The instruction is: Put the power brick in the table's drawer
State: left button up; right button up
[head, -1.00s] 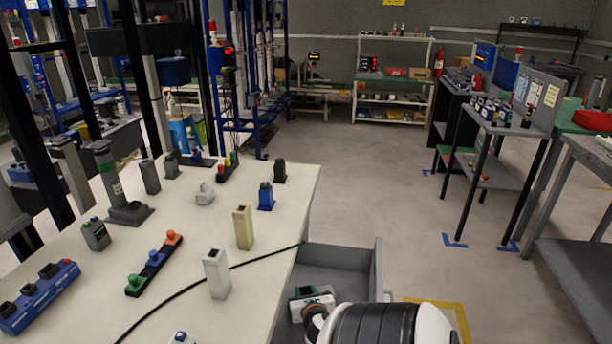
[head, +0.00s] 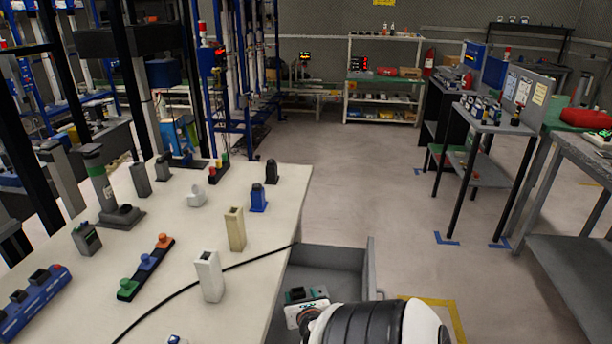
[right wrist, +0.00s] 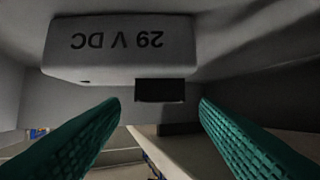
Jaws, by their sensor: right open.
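The table's drawer (head: 330,258) is pulled open at the right side of the white table. My right gripper (head: 303,294) is over the drawer's near-left part, pointing down, its jaws apart. In the right wrist view, a light grey block marked "29 V DC" (right wrist: 118,58), which looks like the power brick, lies just beyond the open green fingers (right wrist: 158,103), not gripped. Grey surfaces that look like the drawer's inside surround it. The block cannot be made out in the head view, where my gripper and arm cover that part. My left gripper is out of view.
The white table (head: 130,275) carries a white upright block (head: 208,277), a beige block (head: 234,229), a blue part (head: 258,198) and a three-button box (head: 146,267). A black cable (head: 190,289) crosses it. Open floor lies beyond the drawer; a workbench (head: 575,262) stands at right.

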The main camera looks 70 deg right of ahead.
jog(key=v, duration=1)
